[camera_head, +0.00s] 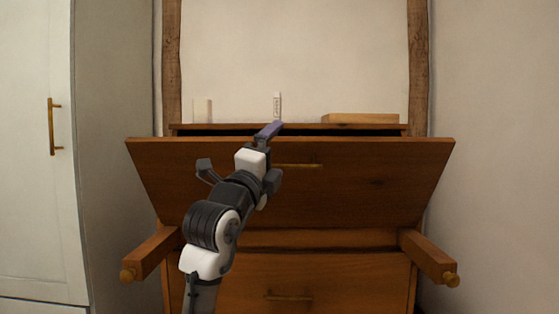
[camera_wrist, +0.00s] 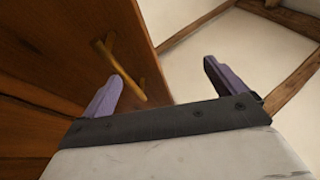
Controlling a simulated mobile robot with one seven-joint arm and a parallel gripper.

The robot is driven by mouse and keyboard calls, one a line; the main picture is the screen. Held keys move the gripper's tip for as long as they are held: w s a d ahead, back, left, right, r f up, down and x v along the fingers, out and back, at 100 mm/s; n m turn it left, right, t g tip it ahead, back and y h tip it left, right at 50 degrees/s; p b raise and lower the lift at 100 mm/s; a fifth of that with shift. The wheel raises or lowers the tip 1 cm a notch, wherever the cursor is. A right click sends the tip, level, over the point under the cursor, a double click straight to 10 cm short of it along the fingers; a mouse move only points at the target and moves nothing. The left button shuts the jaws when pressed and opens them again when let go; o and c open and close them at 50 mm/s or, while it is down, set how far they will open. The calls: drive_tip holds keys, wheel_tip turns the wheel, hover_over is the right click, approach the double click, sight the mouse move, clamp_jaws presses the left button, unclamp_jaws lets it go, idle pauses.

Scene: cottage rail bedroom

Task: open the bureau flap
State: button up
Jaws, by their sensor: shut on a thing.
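The bureau flap (camera_head: 370,185) is a wide brown wooden board. It is tilted partly open, its top edge leaning out from the bureau with a dark gap behind it. A thin brass handle (camera_head: 300,165) is on its front; it also shows in the wrist view (camera_wrist: 129,75). My gripper (camera_head: 269,131) is at the flap's top edge, left of the middle. In the wrist view my gripper's purple fingers (camera_wrist: 163,82) stand apart, one by the handle and the flap's front, the other past the edge. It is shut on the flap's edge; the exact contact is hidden.
Two wooden support arms with brass knobs (camera_head: 128,274) (camera_head: 451,279) stick out below the flap on both sides. A drawer with a brass handle (camera_head: 288,297) is below. A pale wardrobe (camera_head: 35,180) stands at left. Small items and a wooden box (camera_head: 360,118) are on top.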

drive_tip(key=shift+s+a+r+t, duration=0.2)
drive_tip(key=shift+s+r, duration=0.1)
drive_tip(key=shift+s, duration=0.25)
drive_tip(key=shift+s+a+r+t, duration=0.15)
drive_tip(key=shift+s+r, duration=0.15)
drive_tip(key=shift+s, duration=0.2)
drive_tip(key=c, duration=1)
drive_tip(key=shift+s+a+f+b, duration=0.35)
drive_tip(key=shift+s+f+b, duration=0.3)
drive_tip(key=shift+s+f, duration=0.1)
drive_tip(key=shift+s+a+f+b, duration=0.35)
drive_tip(key=shift+s+f+b, duration=0.25)
drive_tip(key=shift+s+f, duration=0.1)
drive_tip(key=shift+s+a+f+b, duration=0.35)
drive_tip(key=shift+s+f+b, duration=0.3)
drive_tip(key=shift+s+f, duration=0.1)
